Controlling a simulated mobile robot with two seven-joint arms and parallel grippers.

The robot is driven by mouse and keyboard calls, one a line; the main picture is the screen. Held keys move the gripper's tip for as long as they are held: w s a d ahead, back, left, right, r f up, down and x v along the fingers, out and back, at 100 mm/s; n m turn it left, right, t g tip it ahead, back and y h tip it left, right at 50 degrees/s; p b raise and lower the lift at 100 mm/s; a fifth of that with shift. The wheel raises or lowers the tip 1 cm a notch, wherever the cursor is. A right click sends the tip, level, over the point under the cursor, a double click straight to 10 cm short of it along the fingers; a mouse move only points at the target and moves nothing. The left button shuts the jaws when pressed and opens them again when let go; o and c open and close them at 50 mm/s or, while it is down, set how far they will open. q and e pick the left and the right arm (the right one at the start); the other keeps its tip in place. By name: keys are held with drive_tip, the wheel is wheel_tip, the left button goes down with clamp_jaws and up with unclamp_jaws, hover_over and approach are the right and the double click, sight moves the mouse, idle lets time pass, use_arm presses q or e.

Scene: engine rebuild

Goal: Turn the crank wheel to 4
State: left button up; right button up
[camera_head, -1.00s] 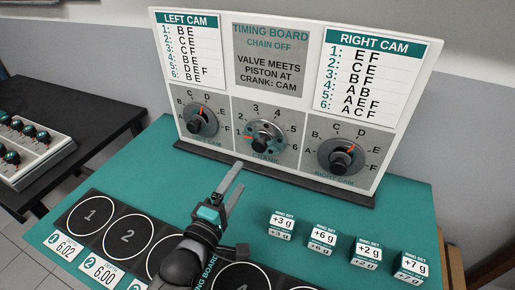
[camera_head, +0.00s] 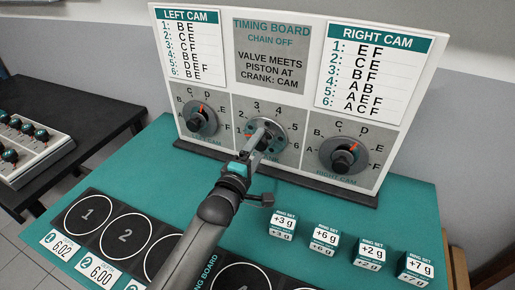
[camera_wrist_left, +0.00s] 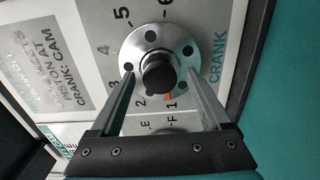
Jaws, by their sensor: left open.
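The crank wheel (camera_head: 278,146) is a silver disc with holes and a dark hub, in the middle of the board's lower row. Numbers 1 to 6 are printed around it. Its red pointer is at 1, as the left wrist view also shows on the wheel (camera_wrist_left: 146,40). My left gripper (camera_head: 260,133) is open in front of the wheel and partly hides it. In the left wrist view, its fingers (camera_wrist_left: 160,76) lie on either side of the dark hub (camera_wrist_left: 158,72), with gaps visible. I cannot tell how deep they reach. My right gripper is out of view.
The left cam dial (camera_head: 199,119) and right cam dial (camera_head: 342,157) flank the wheel. The white timing board (camera_head: 222,88) stands on the teal table (camera_head: 150,160). Several ring-set boxes (camera_head: 326,236) stand at front right. A dark side table (camera_head: 85,125) holds a knob panel.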

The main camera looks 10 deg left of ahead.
use_arm(q)
drive_tip(key=shift+c, duration=0.3)
drive_tip(key=shift+c, duration=0.8)
clamp_jaws()
